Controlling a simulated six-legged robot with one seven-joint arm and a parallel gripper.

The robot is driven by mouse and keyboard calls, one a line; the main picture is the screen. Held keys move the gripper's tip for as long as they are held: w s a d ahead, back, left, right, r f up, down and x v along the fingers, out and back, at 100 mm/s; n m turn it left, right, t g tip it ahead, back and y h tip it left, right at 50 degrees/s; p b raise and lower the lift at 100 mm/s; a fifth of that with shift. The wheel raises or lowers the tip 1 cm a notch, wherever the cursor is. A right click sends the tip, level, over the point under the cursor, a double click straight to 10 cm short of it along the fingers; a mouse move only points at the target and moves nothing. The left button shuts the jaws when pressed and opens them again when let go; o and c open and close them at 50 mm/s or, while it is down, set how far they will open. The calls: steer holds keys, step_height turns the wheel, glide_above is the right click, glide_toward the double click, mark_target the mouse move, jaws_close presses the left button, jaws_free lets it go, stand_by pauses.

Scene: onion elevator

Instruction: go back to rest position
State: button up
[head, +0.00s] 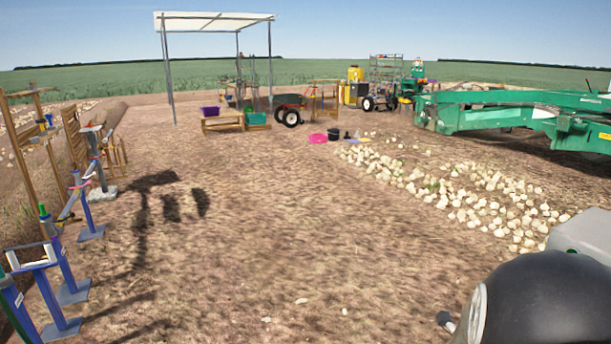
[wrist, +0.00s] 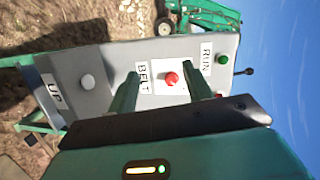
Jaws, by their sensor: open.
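My gripper (wrist: 161,76) shows in the wrist view with its two green fingers apart and nothing between them. It faces a grey control panel (wrist: 110,60), which appears turned sideways. A red button (wrist: 171,79) on a white plate shows between the fingers, near the label BELT. A green button (wrist: 222,59) is by the label RUN, and a pale button (wrist: 88,82) is by the label UP. I cannot tell whether the fingertips touch the panel. In the head view, my gripper is not visible; a dark part of my arm fills the lower right corner.
In the head view, a green machine (head: 520,112) stands at the right, with a strip of pale onions (head: 470,195) on the soil. Blue and wooden stands (head: 68,265) line the left. A canopy (head: 213,20), cart (head: 290,112) and bins are farther back. The middle ground is clear.

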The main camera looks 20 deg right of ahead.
steer(key=w+a+r+n+t+y, duration=0.2)
steer(key=w+a+n+y, duration=0.1)
steer(key=w+a+n, duration=0.3)
steer(key=w+a+r+n+t+y, duration=0.2)
steer(key=w+a+n+t+y, duration=0.15)
steer(key=a, duration=0.45)
steer(key=a+r+n+g+y, duration=0.1)
steer(key=a+r+n+y, duration=0.1)
steer(key=a+n+y, duration=0.9)
steer(key=s+a+r+n+g+h, duration=0.2)
steer(key=s+a+n+g, duration=0.3)
steer(key=s+a+n, duration=0.5)
steer(key=s+a, duration=0.4)
steer(key=a, duration=0.1)
steer(key=shift+s+r, duration=0.2)
steer(key=shift+r, duration=0.1)
steer(key=shift+a+h, duration=0.1)
steer(key=shift+h, duration=0.15)
steer(key=c, duration=0.3)
steer(key=shift+d, duration=0.2)
